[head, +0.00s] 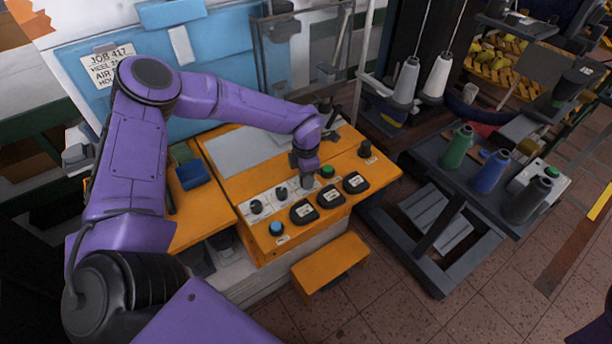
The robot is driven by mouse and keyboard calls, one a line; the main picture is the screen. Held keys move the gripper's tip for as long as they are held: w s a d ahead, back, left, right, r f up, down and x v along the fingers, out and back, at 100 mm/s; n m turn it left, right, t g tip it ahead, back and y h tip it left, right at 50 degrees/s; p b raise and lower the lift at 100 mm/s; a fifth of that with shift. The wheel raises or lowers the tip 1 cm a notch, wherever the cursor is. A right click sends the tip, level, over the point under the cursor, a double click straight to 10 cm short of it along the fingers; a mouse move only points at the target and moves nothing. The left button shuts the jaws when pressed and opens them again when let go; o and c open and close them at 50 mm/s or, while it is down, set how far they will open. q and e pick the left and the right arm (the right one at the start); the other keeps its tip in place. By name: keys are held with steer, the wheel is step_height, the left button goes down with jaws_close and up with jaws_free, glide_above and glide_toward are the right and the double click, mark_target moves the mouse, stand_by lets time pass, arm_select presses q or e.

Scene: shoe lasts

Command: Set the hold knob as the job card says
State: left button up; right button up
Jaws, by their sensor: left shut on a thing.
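The job card (104,62) is at the upper left on a blue board. It reads "JOB 417", then lines beginning "HEEL 2", "AIR" and "HO"; my left arm hides the rest. The orange control panel (340,222) carries a row of black knobs: a left knob (256,207), a middle knob (281,194) and a third at the row's right end, mostly covered by my gripper. My left gripper (307,182) points down and is shut on that third knob. The knob labels are too small to read, and its pointer is hidden. My right gripper is out of view.
A blue button (276,228) is at the front. Another black knob (365,149) stands at the back right. A dark cart with thread cones (489,172) is farther right.

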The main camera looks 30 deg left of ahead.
arm_select(q)
steer(key=o, duration=1)
steer(key=shift+w+a+r, duration=0.1)
steer(key=shift+o, duration=0.2)
steer(key=shift+r, duration=0.2)
step_height(320, 180, up, 10)
steer(key=b, duration=0.2)
steer(key=shift+r, duration=0.1)
